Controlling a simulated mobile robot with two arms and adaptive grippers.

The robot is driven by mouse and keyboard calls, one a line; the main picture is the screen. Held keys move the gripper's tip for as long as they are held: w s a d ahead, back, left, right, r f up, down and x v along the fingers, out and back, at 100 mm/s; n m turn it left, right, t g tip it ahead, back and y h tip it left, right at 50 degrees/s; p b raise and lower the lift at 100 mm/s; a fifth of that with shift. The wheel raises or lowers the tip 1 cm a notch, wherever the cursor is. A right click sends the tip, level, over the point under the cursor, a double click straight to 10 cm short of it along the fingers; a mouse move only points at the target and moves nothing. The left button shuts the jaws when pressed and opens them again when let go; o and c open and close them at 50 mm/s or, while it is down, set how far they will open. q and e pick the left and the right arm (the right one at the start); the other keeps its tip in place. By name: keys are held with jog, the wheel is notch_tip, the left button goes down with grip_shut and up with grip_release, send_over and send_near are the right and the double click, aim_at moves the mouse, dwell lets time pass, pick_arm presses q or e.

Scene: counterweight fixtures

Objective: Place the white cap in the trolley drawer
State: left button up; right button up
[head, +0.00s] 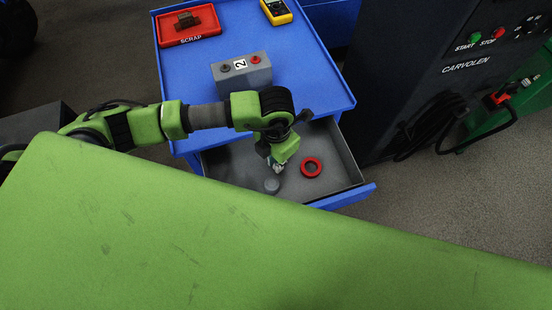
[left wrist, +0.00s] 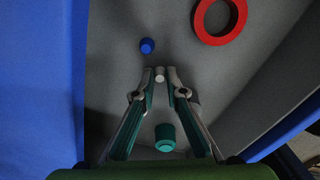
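The white cap (left wrist: 160,75) shows in the left wrist view between the fingertips of my left gripper (left wrist: 160,84). A narrow gap seems to show on each side of the cap, and the fingers look a little open. I cannot tell how high the cap is above the floor. In the head view, my left gripper (head: 278,168) points down into the open grey trolley drawer (head: 340,178); the white cap is not clear there. My right gripper is not in view.
The drawer holds a red ring (head: 311,167), a grey disc (head: 271,186), a blue cap (left wrist: 147,46) and a teal cap (left wrist: 165,138). The blue trolley top (head: 305,75) carries a grey numbered block (head: 235,78), a red scrap tray (head: 190,38) and a yellow meter (head: 276,12). A dark cabinet (head: 415,90) stands right.

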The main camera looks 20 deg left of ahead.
pick_arm(q)
jog(key=shift+f, duration=0.15)
jog(key=o, duration=0.6)
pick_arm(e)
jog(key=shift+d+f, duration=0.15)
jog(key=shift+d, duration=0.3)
pick_arm(q)
jog(key=shift+r, duration=0.35)
notch_tip(320, 180, up, 12)
jog(key=b, duration=0.1)
jog(key=shift+f+b, duration=0.2)
jog(key=shift+b, duration=0.2)
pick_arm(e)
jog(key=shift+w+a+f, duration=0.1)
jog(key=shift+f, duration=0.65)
